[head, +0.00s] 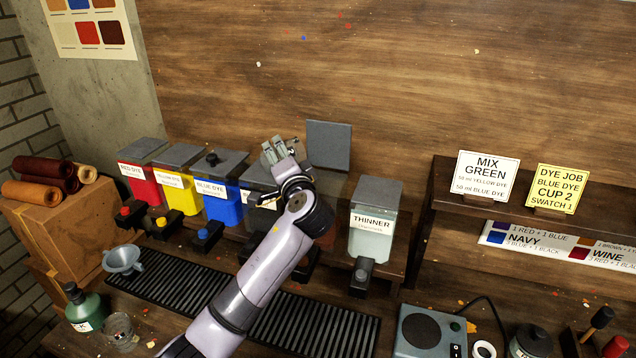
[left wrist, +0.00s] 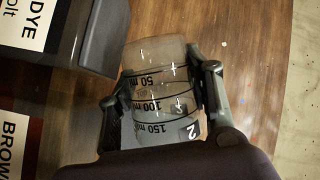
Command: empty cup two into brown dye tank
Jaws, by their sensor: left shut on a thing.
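My left gripper (head: 275,155) is raised over the tank row, in front of the wooden back panel. In the left wrist view its two fingers close on the sides of cup two (left wrist: 160,52), a clear cup with 50, 100 and 150 ml marks and a "2". I cannot tell if any liquid is in it. The brown dye tank is mostly hidden by my arm in the head view; its label (left wrist: 14,150) shows at the left of the left wrist view. A raised grey lid (head: 328,146) stands behind my gripper. My right gripper is not in view.
The red (head: 140,180), yellow (head: 178,190) and blue (head: 220,200) tanks stand left, the thinner tank (head: 373,220) right. A slotted black tray (head: 312,325) lies in front. A funnel (head: 123,260) and green bottle (head: 84,308) are at the left front.

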